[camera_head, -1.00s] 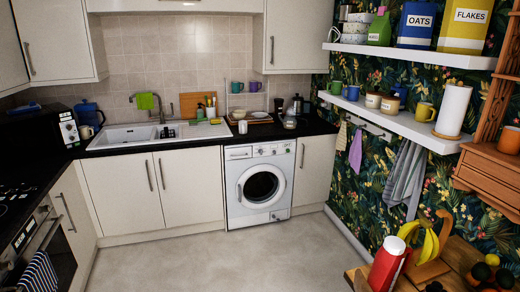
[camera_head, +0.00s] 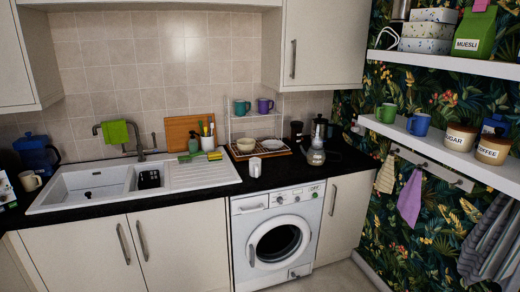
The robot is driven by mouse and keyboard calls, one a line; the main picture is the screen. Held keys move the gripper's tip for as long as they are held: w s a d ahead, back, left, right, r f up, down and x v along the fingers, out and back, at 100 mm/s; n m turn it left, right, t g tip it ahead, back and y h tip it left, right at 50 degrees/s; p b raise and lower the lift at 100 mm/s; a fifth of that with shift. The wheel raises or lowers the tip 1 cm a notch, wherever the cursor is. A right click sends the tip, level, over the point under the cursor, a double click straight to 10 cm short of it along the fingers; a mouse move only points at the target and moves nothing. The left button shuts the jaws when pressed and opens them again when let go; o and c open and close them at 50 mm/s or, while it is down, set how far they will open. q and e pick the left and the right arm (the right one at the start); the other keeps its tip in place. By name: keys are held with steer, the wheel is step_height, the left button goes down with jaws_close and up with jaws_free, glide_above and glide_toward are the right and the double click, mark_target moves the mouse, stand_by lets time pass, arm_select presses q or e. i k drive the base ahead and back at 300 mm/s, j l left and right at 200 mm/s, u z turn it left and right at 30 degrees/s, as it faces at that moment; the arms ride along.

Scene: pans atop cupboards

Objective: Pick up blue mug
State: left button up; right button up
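A blue mug (camera_head: 418,124) stands on the lower wall shelf (camera_head: 450,145) at the right, beside a green mug (camera_head: 386,113) on its left and the sugar jar (camera_head: 460,137) on its right. A darker purple-blue mug (camera_head: 265,105) is on the rack above the counter, next to a teal mug (camera_head: 242,108). Neither of my grippers shows in the head view.
The black counter (camera_head: 285,170) holds a sink (camera_head: 130,183), a rack, a coffee pot (camera_head: 315,150) and a kettle-like blue jug (camera_head: 37,153). The washing machine (camera_head: 278,235) stands below it. Towels (camera_head: 410,198) hang under the shelf.

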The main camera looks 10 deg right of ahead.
mark_target(421, 121)
steer(key=i+l+z, duration=0.1)
steer(key=i+z, duration=0.7)
steer(key=i, duration=0.15)
steer(key=i+j+z, duration=0.25)
steer(key=i+z, duration=0.2)
steer(key=i+j+z, duration=0.4)
steer(key=i+l, duration=0.05)
steer(key=i, duration=0.05)
